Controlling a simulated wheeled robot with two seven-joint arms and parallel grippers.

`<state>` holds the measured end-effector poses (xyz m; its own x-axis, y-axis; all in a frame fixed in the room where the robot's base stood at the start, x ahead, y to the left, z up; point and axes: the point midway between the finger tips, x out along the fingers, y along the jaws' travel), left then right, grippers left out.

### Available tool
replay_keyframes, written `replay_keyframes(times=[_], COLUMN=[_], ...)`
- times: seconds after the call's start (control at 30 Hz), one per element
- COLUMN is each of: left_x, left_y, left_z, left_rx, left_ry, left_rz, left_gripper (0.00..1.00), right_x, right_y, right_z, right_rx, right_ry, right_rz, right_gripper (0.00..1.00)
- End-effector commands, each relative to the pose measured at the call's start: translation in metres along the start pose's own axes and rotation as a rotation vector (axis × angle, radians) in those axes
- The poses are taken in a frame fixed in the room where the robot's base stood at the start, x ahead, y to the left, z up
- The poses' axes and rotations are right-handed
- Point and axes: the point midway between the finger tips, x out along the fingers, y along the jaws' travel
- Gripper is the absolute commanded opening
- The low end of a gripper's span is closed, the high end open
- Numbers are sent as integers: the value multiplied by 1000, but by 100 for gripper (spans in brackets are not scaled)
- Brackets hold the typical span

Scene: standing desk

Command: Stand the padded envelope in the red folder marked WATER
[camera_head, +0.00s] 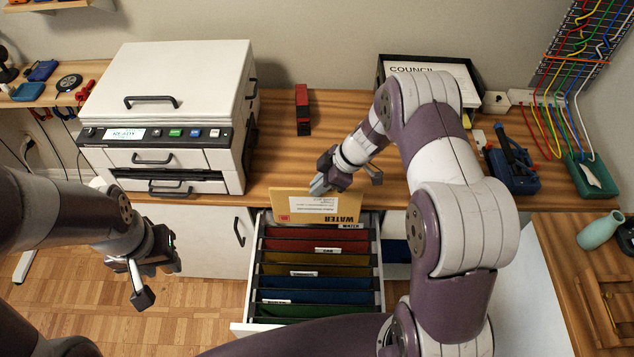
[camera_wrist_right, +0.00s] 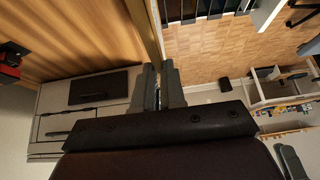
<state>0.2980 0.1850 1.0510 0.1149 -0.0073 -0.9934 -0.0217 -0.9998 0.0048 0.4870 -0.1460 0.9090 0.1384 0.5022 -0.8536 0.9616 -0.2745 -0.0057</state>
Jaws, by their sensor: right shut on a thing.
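The padded envelope (camera_head: 308,206) is tan with a white label and the printed word WATER. It is upright at the desk's front edge, over the back of the open drawer. The red folder (camera_head: 300,233) at the back of the drawer is just below the envelope, near a white tab (camera_head: 353,226) that seems to read WATER. Whether the envelope's bottom is inside it is hard to tell. My left gripper (camera_head: 152,272) is away to the left, holding nothing visible.
The open drawer (camera_head: 379,270) holds several red, yellow, blue and green folders with dark dividers. A printer (camera_head: 170,110) stands at the left on the desk. A red stapler-like object (camera_head: 303,110), a COUNCIL tray (camera_head: 430,70) and a blue device (camera_head: 512,170) are further back or right.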

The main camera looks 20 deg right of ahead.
Motion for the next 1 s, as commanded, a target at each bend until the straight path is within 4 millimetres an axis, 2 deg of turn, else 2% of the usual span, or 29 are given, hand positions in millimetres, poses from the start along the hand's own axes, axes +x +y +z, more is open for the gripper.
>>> replay_keyframes(times=[0.03, 0.53, 1.0], left_x=[12, 66, 82], left_y=[0, 0, 0], left_z=[1, 8, 10], left_rx=[0, 0, 0], left_ry=[0, 1, 1], left_rz=[0, 0, 0], left_gripper=[37, 37, 37], right_x=[9, 44, 84], right_y=[0, 1, 1], right_z=[5, 27, 52], right_rx=[0, 1, 2], right_ry=[0, 0, 0], right_rz=[1, 2, 0], right_gripper=[0, 0, 0])
